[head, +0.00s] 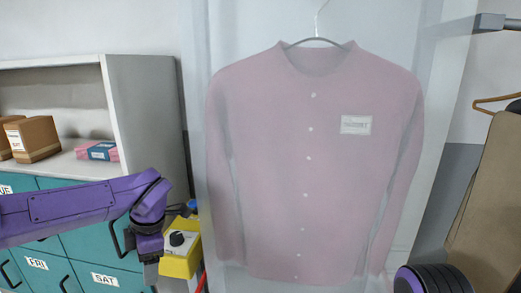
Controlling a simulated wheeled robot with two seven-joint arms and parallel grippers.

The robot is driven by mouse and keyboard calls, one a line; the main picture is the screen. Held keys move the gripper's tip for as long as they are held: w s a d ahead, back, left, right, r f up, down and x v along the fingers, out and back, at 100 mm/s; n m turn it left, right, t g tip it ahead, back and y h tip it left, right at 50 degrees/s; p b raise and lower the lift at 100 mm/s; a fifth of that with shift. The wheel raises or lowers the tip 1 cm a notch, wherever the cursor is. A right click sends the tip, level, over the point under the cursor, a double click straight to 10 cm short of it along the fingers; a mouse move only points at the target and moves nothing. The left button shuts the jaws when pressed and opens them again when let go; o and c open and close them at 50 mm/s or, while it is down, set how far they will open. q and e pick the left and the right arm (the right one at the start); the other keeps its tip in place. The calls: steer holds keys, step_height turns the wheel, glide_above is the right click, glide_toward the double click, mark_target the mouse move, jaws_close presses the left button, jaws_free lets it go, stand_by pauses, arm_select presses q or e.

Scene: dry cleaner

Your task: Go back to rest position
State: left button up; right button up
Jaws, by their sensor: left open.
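My left arm comes in from the left, purple, and bends down at the wrist. My left gripper (151,274) hangs below it at the bottom of the head view, beside the yellow control box. It is open, and I see nothing held in it; its tips are small and partly cut off by the lower edge. A purple and black part of my right arm shows at the bottom right, but its gripper is out of view.
A pink shirt (290,170) in a clear cover hangs on a wire hanger (316,41) ahead. Left stand a grey shelf (142,110) with boxes (33,138) and teal drawers (95,245). The yellow control box (181,256) has a black knob. A brown garment (490,190) hangs right.

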arm_select(q)
steer(key=s+a+f+m+t+y+b, duration=0.2)
steer(key=s+f+m+y, duration=0.15)
steer(key=f, duration=0.95)
steer(key=s+a+f+m+t+y+b, duration=0.1)
steer(key=s+a+f+m+t+y, duration=0.2)
steer(key=f, duration=1)
steer(key=s+f+m+h, duration=0.1)
steer(key=s+f+m, duration=0.3)
steer(key=s, duration=0.4)
steer(key=s+f+m+g+h+b, duration=0.1)
steer(key=s+f+m+h, duration=0.1)
steer(key=s+f, duration=0.3)
steer(key=s+f+m+h+b, duration=0.1)
steer(key=s+f+m, duration=0.4)
steer(key=s, duration=0.6)
steer(key=shift+d+f+m+g+h, duration=0.25)
steer(key=shift+d+m+g+h, duration=0.15)
steer(key=shift+h, duration=0.35)
